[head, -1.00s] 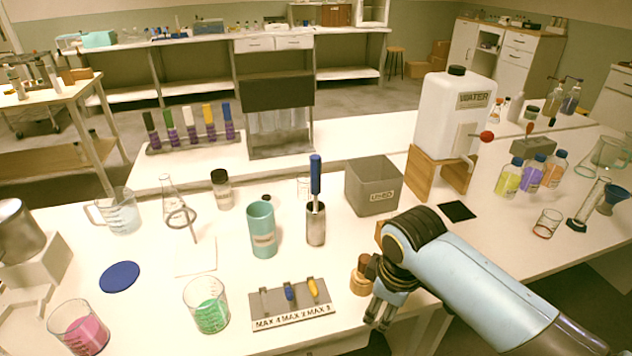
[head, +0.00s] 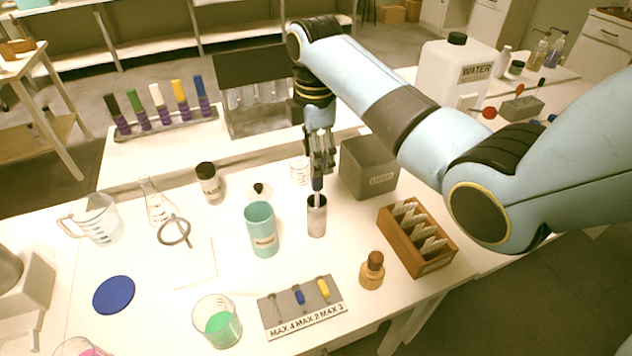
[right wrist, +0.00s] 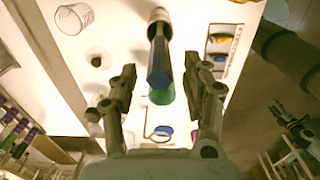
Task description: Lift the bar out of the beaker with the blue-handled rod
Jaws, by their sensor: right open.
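The blue-handled rod (head: 317,184) stands upright in a metal cup (head: 317,222). My right gripper (head: 318,170) points down over it, open, its fingers on either side of the handle. In the right wrist view the blue handle (right wrist: 158,66) lies between the spread fingers (right wrist: 160,72), with a gap on both sides. A clear beaker with green liquid (head: 217,322) stands at the front; no bar can be made out in it. A pink-filled beaker (head: 80,348) is cut off at the lower left. What looks like my left gripper (right wrist: 298,122) shows at the wrist view's right edge, unclear.
A teal cup (head: 261,230) stands close left of the metal cup, and a grey bin (head: 368,170) close right. A blue disc (head: 114,295) lies at left.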

